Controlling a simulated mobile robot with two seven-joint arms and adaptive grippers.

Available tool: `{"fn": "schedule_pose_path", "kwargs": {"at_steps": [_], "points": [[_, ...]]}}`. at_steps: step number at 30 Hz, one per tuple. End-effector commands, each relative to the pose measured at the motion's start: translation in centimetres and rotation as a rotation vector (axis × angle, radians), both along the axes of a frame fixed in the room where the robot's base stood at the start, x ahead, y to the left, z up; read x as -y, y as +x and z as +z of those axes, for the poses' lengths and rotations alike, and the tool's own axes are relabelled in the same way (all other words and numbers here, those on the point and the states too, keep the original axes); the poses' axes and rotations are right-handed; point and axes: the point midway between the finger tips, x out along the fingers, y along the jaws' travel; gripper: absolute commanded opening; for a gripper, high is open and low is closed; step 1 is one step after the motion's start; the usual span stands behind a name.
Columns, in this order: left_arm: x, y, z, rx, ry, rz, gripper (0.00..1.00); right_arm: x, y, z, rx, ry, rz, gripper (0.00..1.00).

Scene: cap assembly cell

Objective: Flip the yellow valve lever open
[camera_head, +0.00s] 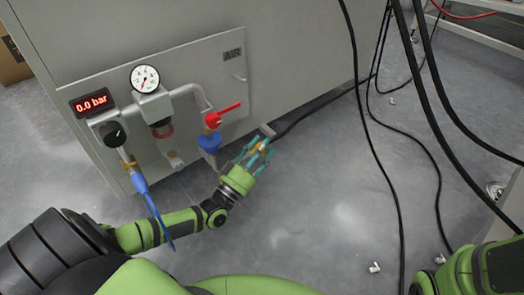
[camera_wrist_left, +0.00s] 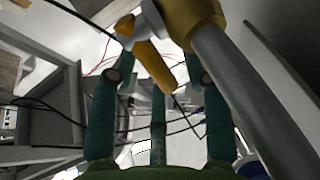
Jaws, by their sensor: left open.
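The yellow valve lever (camera_wrist_left: 153,66) slants down to the right in the left wrist view, beside a yellow valve body (camera_wrist_left: 198,14) on a grey pipe (camera_wrist_left: 240,85). In the head view a small patch of yellow lever (camera_head: 262,147) shows among my left gripper's fingers. My left gripper (camera_head: 259,152) is open, with its teal fingers spread around the lever. In the left wrist view its fingers (camera_wrist_left: 158,100) stand around and below the lever. I cannot tell whether they touch it. My right gripper is outside both views.
An AIR panel (camera_head: 233,90) on a grey cabinet carries a red-handled valve (camera_head: 226,113), a pressure gauge (camera_head: 145,78) and a display (camera_head: 92,102) reading 0.0 bar. A blue hose (camera_head: 143,189) hangs near my left arm.

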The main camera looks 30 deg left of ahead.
Motion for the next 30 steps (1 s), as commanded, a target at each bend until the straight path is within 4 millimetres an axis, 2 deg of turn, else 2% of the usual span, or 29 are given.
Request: {"fn": "schedule_pose_path", "kwargs": {"at_steps": [8,9,11,12,30], "points": [[0.02,0.15,0.11,0.0,0.0,0.0,0.48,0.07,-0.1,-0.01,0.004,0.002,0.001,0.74],[0.01,0.14,0.1,0.0,0.0,0.0,0.32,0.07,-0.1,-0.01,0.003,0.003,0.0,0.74],[0.02,0.13,0.1,0.0,0.0,0.0,0.08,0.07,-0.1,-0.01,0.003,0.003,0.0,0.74],[0.01,0.13,0.1,0.0,0.0,0.0,0.0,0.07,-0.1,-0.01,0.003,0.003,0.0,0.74],[-0.24,-0.42,-0.18,0.117,-0.04,0.002,0.0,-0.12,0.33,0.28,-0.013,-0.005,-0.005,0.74]]}}
